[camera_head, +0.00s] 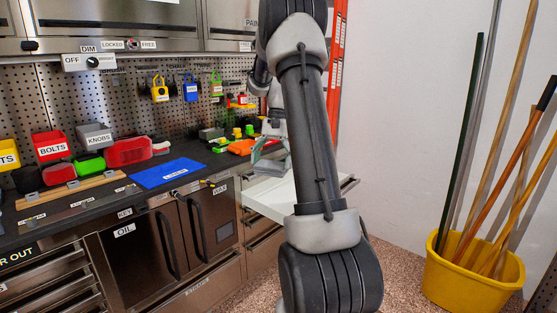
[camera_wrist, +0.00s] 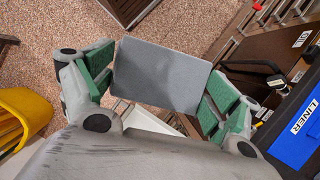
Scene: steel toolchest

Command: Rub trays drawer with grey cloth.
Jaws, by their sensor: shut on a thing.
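My gripper (camera_wrist: 160,88) is shut on a flat grey cloth (camera_wrist: 158,70), whose sides meet the green finger pads in the wrist view. In the head view my gripper (camera_head: 268,156) is at the cabinet's right end, above an open drawer (camera_head: 268,198) with a pale, white inside. Part of this drawer (camera_wrist: 144,122) also shows behind the cloth in the wrist view. My arm hides the drawer's right part in the head view, and I see no label on it. I cannot tell whether the cloth touches the drawer.
The worktop holds a blue liner mat (camera_head: 168,173), a red bolts bin (camera_head: 49,144), a grey knobs bin (camera_head: 95,137) and several small coloured items. Closed oil and wax doors (camera_head: 140,247) are below. A yellow bucket (camera_head: 470,280) with several poles stands right. Speckled floor (camera_head: 405,265) lies between.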

